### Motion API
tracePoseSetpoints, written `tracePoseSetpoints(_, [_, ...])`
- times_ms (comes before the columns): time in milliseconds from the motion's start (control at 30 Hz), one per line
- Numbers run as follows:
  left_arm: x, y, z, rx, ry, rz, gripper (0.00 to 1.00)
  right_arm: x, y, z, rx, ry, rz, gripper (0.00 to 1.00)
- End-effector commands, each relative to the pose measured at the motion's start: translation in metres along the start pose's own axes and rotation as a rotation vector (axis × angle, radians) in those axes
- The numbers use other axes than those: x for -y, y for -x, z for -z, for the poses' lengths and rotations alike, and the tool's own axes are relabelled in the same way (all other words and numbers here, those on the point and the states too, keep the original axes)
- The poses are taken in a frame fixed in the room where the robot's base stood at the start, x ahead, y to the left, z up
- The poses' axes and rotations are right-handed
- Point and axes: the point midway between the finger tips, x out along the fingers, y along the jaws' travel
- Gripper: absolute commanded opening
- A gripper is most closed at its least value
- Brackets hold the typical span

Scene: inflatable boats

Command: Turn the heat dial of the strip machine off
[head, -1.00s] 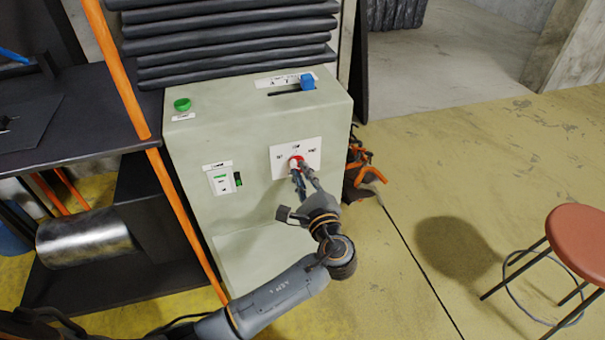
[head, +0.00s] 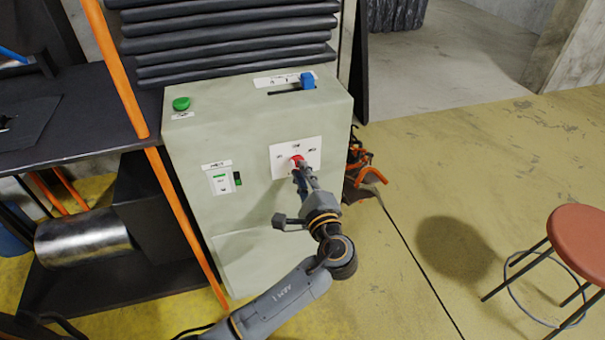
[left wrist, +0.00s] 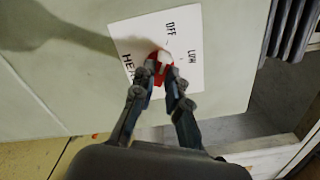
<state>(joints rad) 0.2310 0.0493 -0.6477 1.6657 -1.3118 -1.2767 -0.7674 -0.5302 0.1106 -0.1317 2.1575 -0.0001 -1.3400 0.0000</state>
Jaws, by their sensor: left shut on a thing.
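The strip machine (head: 240,215) is a pale green cabinet. On its front, a white label plate (head: 311,147) carries the red heat dial (head: 297,160). In the left wrist view the dial (left wrist: 158,74) shows red with a whitish part, and the plate (left wrist: 187,35) reads "OFF", "LOW" and a partly covered word starting "HEA". My left gripper (head: 298,167) is shut on the dial, with a fingertip on either side of it in the left wrist view (left wrist: 159,70). The fingers partly hide the dial, and I cannot tell which mark it points to. My right gripper is not in view.
The cabinet also has a green button (head: 181,104), a blue slider (head: 307,81) and a green-marked switch (head: 222,181). A dark shelf (head: 75,135) and an orange post (head: 185,220) stand left. A red stool (head: 580,240) stands right on open yellow floor.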

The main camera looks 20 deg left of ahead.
Motion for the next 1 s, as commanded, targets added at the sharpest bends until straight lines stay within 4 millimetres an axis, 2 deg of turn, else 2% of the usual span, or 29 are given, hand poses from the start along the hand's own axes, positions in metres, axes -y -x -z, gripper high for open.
tracePoseSetpoints(33, [-0.001, 0.000, 0.000, 0.000, 0.002, -0.002, 0.18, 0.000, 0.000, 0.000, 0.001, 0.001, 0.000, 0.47])
tracePoseSetpoints(133, [-0.001, 0.000, 0.000, 0.000, 0.001, -0.002, 0.37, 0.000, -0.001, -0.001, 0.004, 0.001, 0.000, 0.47])
tracePoseSetpoints(400, [0.000, 0.000, 0.000, 0.000, 0.000, -0.001, 0.37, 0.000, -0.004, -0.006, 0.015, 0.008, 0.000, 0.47])
tracePoseSetpoints(533, [-0.001, 0.007, 0.001, -0.002, 0.000, -0.002, 0.37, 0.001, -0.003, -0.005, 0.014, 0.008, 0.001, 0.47])
tracePoseSetpoints(667, [-0.001, 0.028, 0.001, -0.003, 0.002, -0.003, 0.37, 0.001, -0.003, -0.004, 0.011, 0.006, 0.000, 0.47])
tracePoseSetpoints(1000, [-0.001, 0.097, 0.001, -0.003, 0.001, -0.004, 0.37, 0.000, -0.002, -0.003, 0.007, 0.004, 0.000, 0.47])
